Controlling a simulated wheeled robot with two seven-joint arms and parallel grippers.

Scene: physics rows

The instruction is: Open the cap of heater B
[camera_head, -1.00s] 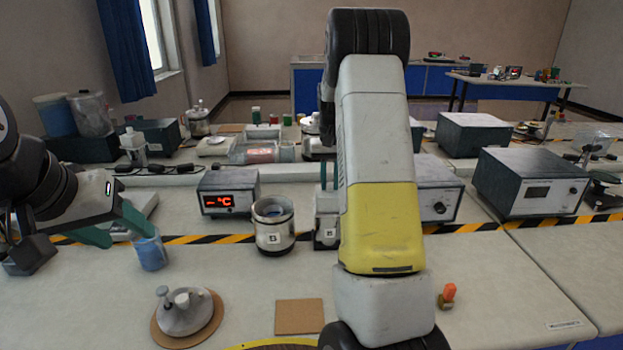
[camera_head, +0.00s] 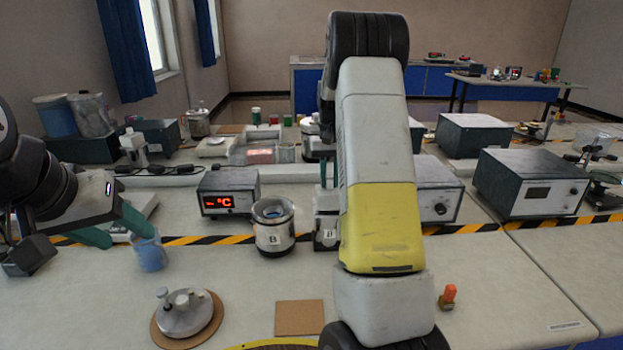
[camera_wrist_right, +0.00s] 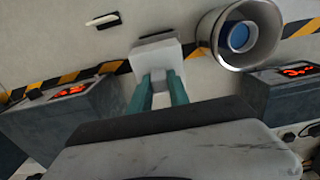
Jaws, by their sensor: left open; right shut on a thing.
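Heater B (camera_head: 274,238) is a metal cylinder labelled B in the middle of the bench. Its top is open, with blue inside; it also shows in the right wrist view (camera_wrist_right: 258,54). A round grey lid with knobs (camera_head: 192,316), which looks like a cap, lies front left, apart from the heater. My right gripper (camera_wrist_right: 161,80) is shut on a small pale block (camera_wrist_right: 150,50) beside heater B. In the head view this block (camera_head: 326,232) has a label I cannot read clearly. My left gripper (camera_head: 118,230) is open, with its fingers near a blue beaker (camera_head: 151,256).
The lid rests on a round cork mat (camera_head: 160,338). A square cork mat (camera_head: 299,314) lies in front of the heater. A display box (camera_head: 228,192) stands behind it. An orange-topped item (camera_head: 448,296) is at right. The front right bench is mostly clear.

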